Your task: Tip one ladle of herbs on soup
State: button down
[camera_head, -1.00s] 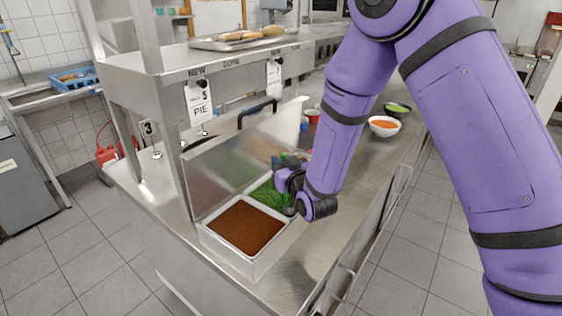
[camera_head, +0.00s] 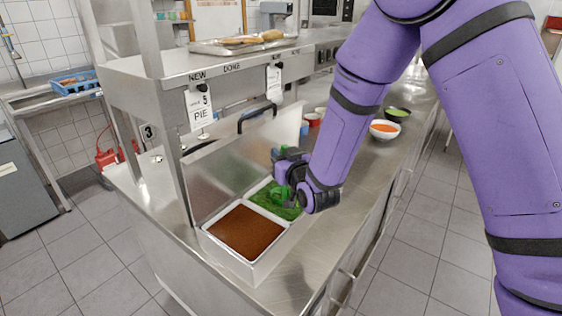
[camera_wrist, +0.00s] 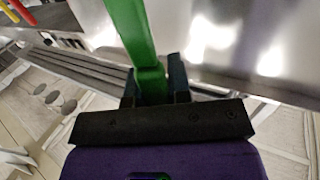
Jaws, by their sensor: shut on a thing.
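My gripper (camera_wrist: 156,85) is shut on the green handle of a ladle (camera_wrist: 130,30) in the wrist view. In the head view my gripper is above the right side of the green herbs (camera_head: 266,206), partly hidden by my wrist. The ladle's green end (camera_head: 284,194) shows over the herbs; I cannot tell whether it touches them or holds any. The herbs fill the rear compartment of a white two-part container (camera_head: 258,270). A white bowl of orange soup (camera_head: 384,129) and a bowl of green soup (camera_head: 397,112) stand farther back on the counter.
Brown powder (camera_head: 246,231) fills the container's front compartment. A raised steel lid (camera_head: 225,165) with a black handle stands along its left side. A steel shelf (camera_head: 215,68) runs above on the left. Small red cups (camera_head: 313,119) stand behind. The counter (camera_head: 330,222) right of the container is clear.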

notch_tip(320, 180, up, 6)
jog(key=shift+r, duration=0.2)
dwell(0.6)
jog(key=shift+s, duration=0.1)
dwell(0.4)
